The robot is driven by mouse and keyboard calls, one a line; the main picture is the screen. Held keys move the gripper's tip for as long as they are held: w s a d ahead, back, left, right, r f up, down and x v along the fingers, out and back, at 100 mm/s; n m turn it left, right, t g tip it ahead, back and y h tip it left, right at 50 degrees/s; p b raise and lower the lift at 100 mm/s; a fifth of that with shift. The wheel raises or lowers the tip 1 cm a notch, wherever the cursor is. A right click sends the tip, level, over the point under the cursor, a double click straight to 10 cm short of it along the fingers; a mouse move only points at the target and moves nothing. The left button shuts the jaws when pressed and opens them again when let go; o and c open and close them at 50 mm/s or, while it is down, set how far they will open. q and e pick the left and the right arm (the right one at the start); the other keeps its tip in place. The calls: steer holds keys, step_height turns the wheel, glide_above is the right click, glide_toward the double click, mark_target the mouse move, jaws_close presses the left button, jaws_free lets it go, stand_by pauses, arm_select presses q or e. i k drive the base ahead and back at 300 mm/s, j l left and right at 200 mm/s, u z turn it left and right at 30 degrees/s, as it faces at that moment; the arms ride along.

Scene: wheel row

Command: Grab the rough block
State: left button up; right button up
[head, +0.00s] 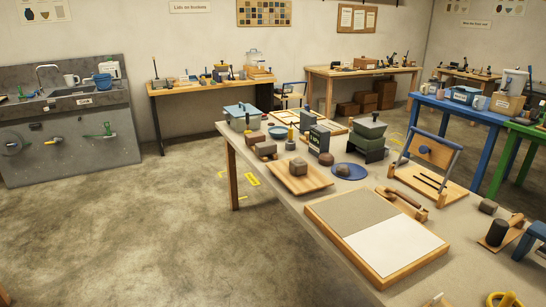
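Several brownish-grey lumps that could be the rough block lie on the long table (275,205). One block (298,167) sits on a small wooden board (315,182). Another block (488,206) lies directly on the table at the right, beyond the framed board. A smaller lump (343,170) rests on a blue plate (359,174). Brown blocks (266,149) stand farther back at the left. They are too small to tell which one is the rough block. Neither of my grippers shows in the head view.
A wood-framed board (398,246) with grey and white halves covers the table's near middle. A wooden stand with a blue frame (436,157) and a dark cylinder (497,232) stand at the right. A blue table (462,112) is behind. Open floor (150,225) lies left.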

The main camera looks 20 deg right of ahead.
mark_target(298, 166)
steer(key=i+j+z, duration=0.1)
steer(key=i+z, duration=0.2)
steer(key=i, duration=0.15)
steer(key=i+j+z, duration=0.2)
steer(key=i+z, duration=0.15)
steer(key=i, duration=0.15)
steer(key=i+j+z, duration=0.55)
steer(key=z, duration=0.15)
steer(key=i+j+z, duration=0.5)
steer(key=j+z, duration=0.3)
steer(key=i+j+z, duration=0.1)
steer(key=j+z, duration=0.75)
steer(key=j, duration=0.4)
steer(key=j+z, duration=0.4)
steer(key=j, duration=0.45)
steer(key=k, duration=0.05)
